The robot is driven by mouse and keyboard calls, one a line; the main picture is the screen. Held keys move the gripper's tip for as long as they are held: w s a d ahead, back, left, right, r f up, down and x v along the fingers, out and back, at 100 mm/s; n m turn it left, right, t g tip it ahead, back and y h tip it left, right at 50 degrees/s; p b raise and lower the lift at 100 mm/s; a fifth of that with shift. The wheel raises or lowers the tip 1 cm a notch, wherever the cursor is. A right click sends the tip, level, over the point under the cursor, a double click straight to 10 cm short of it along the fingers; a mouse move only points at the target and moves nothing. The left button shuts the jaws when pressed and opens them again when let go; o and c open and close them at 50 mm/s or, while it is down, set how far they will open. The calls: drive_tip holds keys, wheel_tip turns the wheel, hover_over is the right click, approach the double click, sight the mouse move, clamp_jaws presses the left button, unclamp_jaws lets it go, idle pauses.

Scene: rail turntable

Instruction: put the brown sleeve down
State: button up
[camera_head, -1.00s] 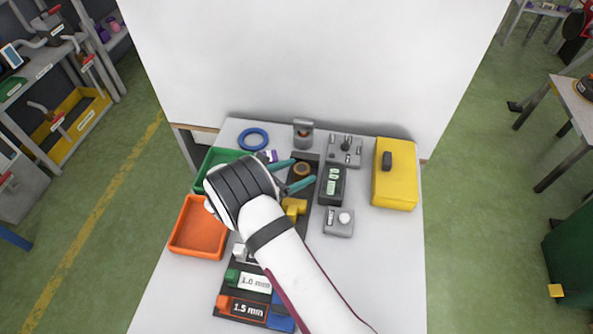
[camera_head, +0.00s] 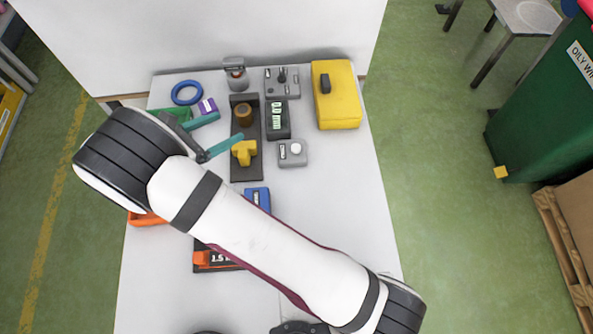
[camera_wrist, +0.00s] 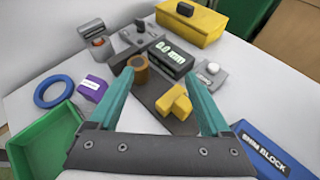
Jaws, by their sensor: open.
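The brown sleeve (camera_head: 243,116) stands on the dark rail fixture (camera_head: 246,172), between its raised far end and the yellow slider (camera_head: 244,152). It also shows in the wrist view (camera_wrist: 138,68), beyond the left fingertip. My gripper (camera_head: 230,127) is open, with teal fingers apart and nothing between them. In the head view its fingertips are just left of the sleeve and slider. In the wrist view my gripper (camera_wrist: 160,76) points towards the fixture, and the yellow slider (camera_wrist: 175,102) shows between the fingers. Whether a fingertip touches the sleeve is unclear.
A display box (camera_wrist: 170,58) reads 0.0 mm beside the rail. A grey button box (camera_head: 292,152), a grey switch box (camera_head: 282,82) and a yellow case (camera_head: 336,95) stand to the right. A blue ring (camera_head: 187,92) and a green tray (camera_wrist: 45,143) are left. A blue block (camera_head: 258,199) lies nearer.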

drive_tip(key=s+d+r+m+g, duration=0.35)
drive_tip(key=d+m, duration=0.25)
drive_tip(key=d, duration=0.2)
drive_tip(key=s+d+r+m+g, duration=0.2)
drive_tip(key=d+r+m+g, duration=0.25)
drive_tip(key=d, duration=0.25)
drive_tip(key=s+d+r+m+g+y, duration=0.1)
drive_tip(key=s+d+r+m+y, duration=0.1)
drive_tip(key=s+d+m+y, duration=0.3)
drive_tip(key=s+d+r+m+g, duration=0.2)
drive_tip(key=s+m, duration=0.5)
drive_tip(key=s+a+m+t+y, duration=0.1)
drive_tip(key=s+a+m+y, duration=0.1)
drive_tip(key=s+m+y, duration=0.3)
drive_tip(key=s+m, duration=0.2)
drive_tip(key=m, duration=0.2)
drive_tip(key=shift+s+a+t+y, duration=0.3)
drive_tip(key=shift+a, duration=0.1)
